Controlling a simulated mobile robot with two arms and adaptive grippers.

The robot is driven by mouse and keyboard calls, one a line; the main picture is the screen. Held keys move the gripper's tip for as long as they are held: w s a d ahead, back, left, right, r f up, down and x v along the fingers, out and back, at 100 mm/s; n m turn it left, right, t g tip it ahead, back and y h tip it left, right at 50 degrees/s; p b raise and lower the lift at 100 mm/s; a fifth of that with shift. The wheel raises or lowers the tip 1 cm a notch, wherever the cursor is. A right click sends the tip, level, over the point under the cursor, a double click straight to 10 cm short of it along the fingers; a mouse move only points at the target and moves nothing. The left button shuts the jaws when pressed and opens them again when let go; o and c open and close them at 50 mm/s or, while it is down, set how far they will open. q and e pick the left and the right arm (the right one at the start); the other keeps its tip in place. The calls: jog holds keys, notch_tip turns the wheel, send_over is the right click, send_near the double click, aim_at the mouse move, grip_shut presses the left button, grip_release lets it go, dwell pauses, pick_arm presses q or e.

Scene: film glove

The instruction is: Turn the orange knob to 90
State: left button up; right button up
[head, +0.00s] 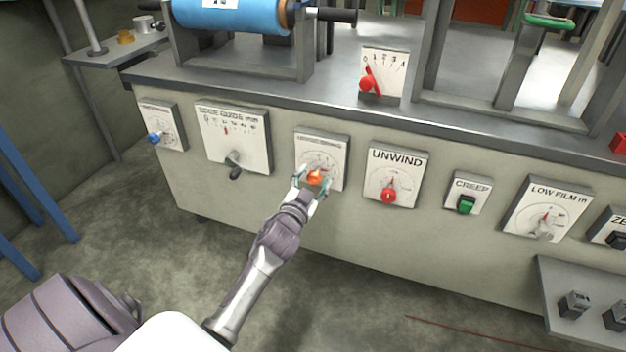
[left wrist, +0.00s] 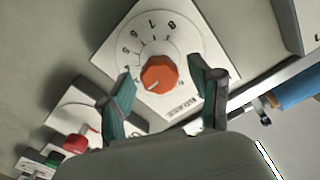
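The orange knob (head: 315,177) sits on a white dial plate (head: 329,146) on the machine's front panel. My left gripper (head: 312,186) is at the knob, with one finger on each side. In the left wrist view, the orange knob (left wrist: 158,74) shows ahead of and between the two teal fingertips (left wrist: 163,92). Gaps show between the fingers and the knob, so the gripper is open and not closed on it. A small pale mark on the knob points to the lower left there. Dial numbers such as 8, 7 and 6 show around it. My right gripper is in neither view.
A lever plate (head: 244,124) lies left of the dial, and a blue knob (head: 155,138) lies farther left. The red UNWIND knob (head: 389,195) is close on the right, then the green CREEP switch (head: 466,204).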

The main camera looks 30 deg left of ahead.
pick_arm(q)
jog(key=shift+s, duration=0.1)
jog(key=v, duration=1.1)
jog(key=shift+s, duration=0.4)
jog(key=shift+d, duration=0.2)
